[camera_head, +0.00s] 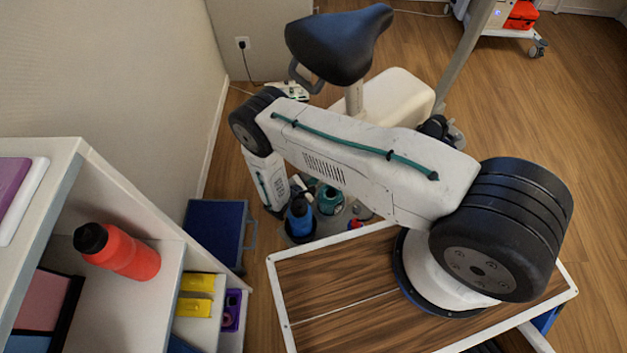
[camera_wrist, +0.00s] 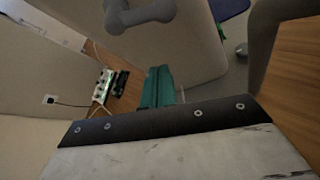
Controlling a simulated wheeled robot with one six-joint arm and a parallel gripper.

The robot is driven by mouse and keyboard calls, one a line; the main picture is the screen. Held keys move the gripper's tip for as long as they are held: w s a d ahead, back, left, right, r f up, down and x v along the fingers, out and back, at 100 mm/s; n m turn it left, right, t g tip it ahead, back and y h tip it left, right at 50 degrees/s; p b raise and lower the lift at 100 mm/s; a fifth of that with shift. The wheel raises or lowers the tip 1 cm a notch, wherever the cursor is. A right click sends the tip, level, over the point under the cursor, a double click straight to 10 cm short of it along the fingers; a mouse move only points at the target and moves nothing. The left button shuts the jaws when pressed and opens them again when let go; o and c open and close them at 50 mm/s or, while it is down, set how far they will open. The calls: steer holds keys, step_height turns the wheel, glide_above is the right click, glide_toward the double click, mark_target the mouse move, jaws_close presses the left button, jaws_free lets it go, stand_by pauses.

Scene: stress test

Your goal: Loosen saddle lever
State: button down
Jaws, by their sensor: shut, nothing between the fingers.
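The exercise bike's dark saddle (camera_head: 338,42) stands behind my arm on a pale post (camera_head: 354,98) above the bike's white body (camera_head: 400,95). A grey curved lever (camera_head: 305,80) shows under the saddle's left side. In the wrist view a grey, knob-ended part (camera_wrist: 140,14) crosses the top edge in front of a pale panel; I cannot tell whether it is the same lever. My gripper's teal fingers (camera_wrist: 159,75) are shut and empty in the wrist view, apart from that grey part. I cannot make out the fingers in the head view.
A power strip (camera_head: 290,91) lies by the wall below an outlet (camera_head: 242,43). A white shelf with a red bottle (camera_head: 125,254) stands at left. A blue box (camera_head: 215,232) is on the floor. Open wooden floor lies right of the bike.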

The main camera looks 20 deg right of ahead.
steer(key=x, duration=0.6)
steer(key=r, duration=0.1)
steer(key=d+r, duration=0.1)
steer(key=s+r, duration=0.1)
steer(key=shift+s+d+r, duration=0.1)
steer(key=shift+d+r, duration=0.1)
steer(key=shift+r, duration=0.15)
steer(key=shift+a, duration=0.15)
